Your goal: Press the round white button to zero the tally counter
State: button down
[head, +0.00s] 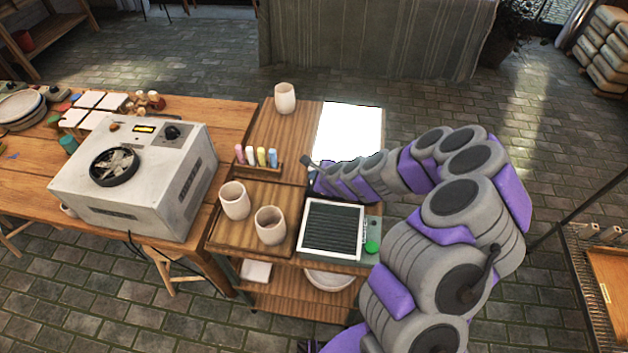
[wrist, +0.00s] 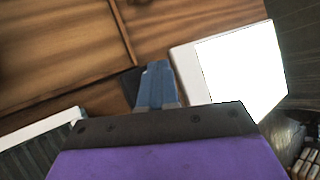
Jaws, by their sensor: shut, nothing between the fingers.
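My gripper (wrist: 157,68) shows in the wrist view with its blue-grey fingers together and nothing between them. It is over the wooden trolley top, between the bright white panel (wrist: 243,68) and the dark slatted panel (wrist: 40,146). A small dark thing (wrist: 131,82) shows just left of the fingers, partly hidden; I cannot tell what it is or whether they touch. In the head view, my arm reaches in from the right and its end is beside the pen holder; the fingertips are not clear there. I cannot make out the tally counter or its round white button in either view.
Colored pens stand in a wooden holder (head: 257,170) near my arm's end. Pale cups stand on the trolley (head: 234,200) (head: 271,226) (head: 285,98). The slatted panel (head: 332,229) has a green button (head: 372,248). A grey machine (head: 140,180) stands on the left table.

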jog(key=shift+f+b, duration=0.3)
jog(key=shift+f, duration=0.15)
dwell(0.5)
jog(key=shift+r, duration=0.1)
jog(key=shift+r+p, duration=0.65)
jog(key=shift+r, duration=0.1)
jog(key=shift+r, duration=0.1)
notch_tip(320, 180, up, 5)
jog(key=p, duration=0.4)
dwell(0.9)
